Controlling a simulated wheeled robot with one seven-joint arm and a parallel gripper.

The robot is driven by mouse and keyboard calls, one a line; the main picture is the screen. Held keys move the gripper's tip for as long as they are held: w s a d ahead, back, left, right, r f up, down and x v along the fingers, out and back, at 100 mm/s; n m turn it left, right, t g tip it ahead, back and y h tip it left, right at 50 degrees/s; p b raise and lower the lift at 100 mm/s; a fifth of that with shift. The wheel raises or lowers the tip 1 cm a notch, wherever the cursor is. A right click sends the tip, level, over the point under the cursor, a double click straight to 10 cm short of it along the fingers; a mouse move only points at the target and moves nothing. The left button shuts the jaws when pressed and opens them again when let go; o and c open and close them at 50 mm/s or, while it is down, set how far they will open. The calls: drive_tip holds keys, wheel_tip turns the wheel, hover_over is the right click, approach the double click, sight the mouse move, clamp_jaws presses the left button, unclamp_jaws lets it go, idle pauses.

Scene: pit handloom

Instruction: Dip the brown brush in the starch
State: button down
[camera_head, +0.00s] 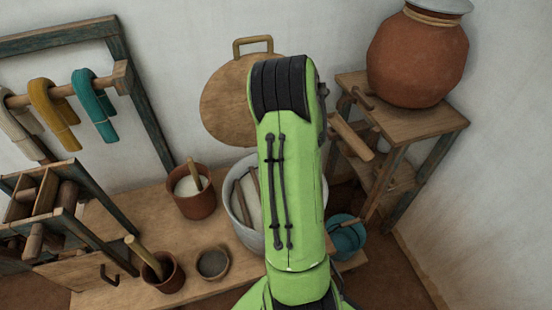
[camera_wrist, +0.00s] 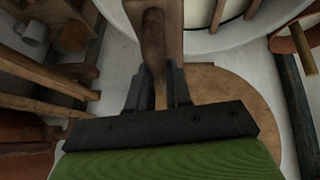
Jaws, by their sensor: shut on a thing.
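In the wrist view my gripper (camera_wrist: 161,82) is shut on the handle of the brown brush (camera_wrist: 153,38). The brush reaches to the top edge of the picture, over a large pale pot (camera_wrist: 225,42) with sticks across it; its far end is cut off. In the head view my green arm hides the gripper and brush. The pale metal pot (camera_head: 238,225) stands partly behind the arm, with whitish content and sticks. A terracotta pot (camera_head: 195,208) left of it holds white content and a stick. I cannot tell which white content is the starch.
A smaller brown pot (camera_head: 165,279) with a stick and a small bowl (camera_head: 213,263) stand on the low wooden bench (camera_head: 140,225). A round board (camera_head: 225,105) leans on the wall. A stool (camera_head: 415,122) with a large clay jar (camera_head: 415,60) stands right; the loom frame is left.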

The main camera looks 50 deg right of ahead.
drive_tip(key=shift+s+a+f+b, duration=0.2)
drive_tip(key=shift+a+f+b, duration=0.05)
drive_tip(key=shift+f+b, duration=0.1)
wheel_tip(320, 180, down, 16)
drive_tip(key=b, duration=1.4)
drive_tip(key=shift+r, duration=0.15)
wheel_tip(320, 180, up, 15)
drive_tip(key=p, duration=1)
drive_tip(key=shift+w+f, duration=0.15)
drive_tip(key=shift+f, duration=0.05)
